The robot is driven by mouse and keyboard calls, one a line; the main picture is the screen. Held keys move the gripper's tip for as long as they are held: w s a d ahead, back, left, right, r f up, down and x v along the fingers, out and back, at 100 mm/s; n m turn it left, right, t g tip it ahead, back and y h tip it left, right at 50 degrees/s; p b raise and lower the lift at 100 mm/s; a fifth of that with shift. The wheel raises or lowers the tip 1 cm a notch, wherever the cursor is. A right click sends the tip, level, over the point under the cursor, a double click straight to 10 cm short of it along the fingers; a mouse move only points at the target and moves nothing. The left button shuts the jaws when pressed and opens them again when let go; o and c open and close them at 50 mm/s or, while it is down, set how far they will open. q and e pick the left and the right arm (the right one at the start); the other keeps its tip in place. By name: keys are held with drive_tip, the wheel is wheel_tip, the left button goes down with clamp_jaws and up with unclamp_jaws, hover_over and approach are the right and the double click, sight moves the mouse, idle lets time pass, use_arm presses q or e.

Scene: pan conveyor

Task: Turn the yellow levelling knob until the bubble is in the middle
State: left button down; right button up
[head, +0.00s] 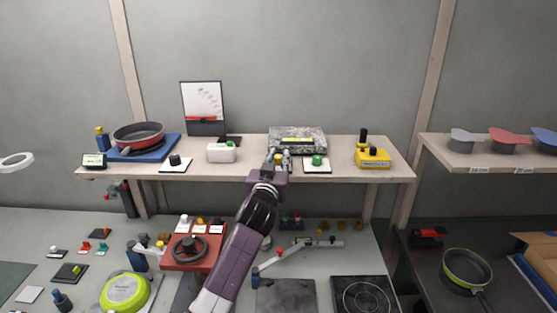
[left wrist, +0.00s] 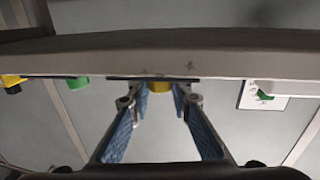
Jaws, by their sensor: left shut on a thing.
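The yellow levelling knob (head: 278,158) is at the front left of a speckled grey block (head: 313,149) on the shelf. A yellow-green level vial (head: 297,140) lies on top of that block; its bubble is too small to make out. My left gripper (head: 277,163) reaches up to the knob from below. My right gripper is not in view.
A green knob on a white plate (head: 317,161) stands just right of the gripper. A white box (head: 221,153) is to the left, and a yellow block with black knobs (head: 372,158) is farther right. The shelf edge (left wrist: 220,66) runs close to the fingertips.

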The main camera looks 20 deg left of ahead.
use_arm(q)
drive_tip(key=shift+r, duration=0.15)
drive_tip(key=c, duration=1.7)
unclamp_jaws()
drive_tip(key=shift+c, duration=0.2)
drive_tip(key=shift+s, duration=0.1)
drive_tip(key=shift+s, duration=0.2)
drive_tip(key=s+d, duration=0.1)
drive_tip(key=s, duration=1)
drive_tip(key=shift+s+d, duration=0.2)
drive_tip(key=shift+d, duration=0.05)
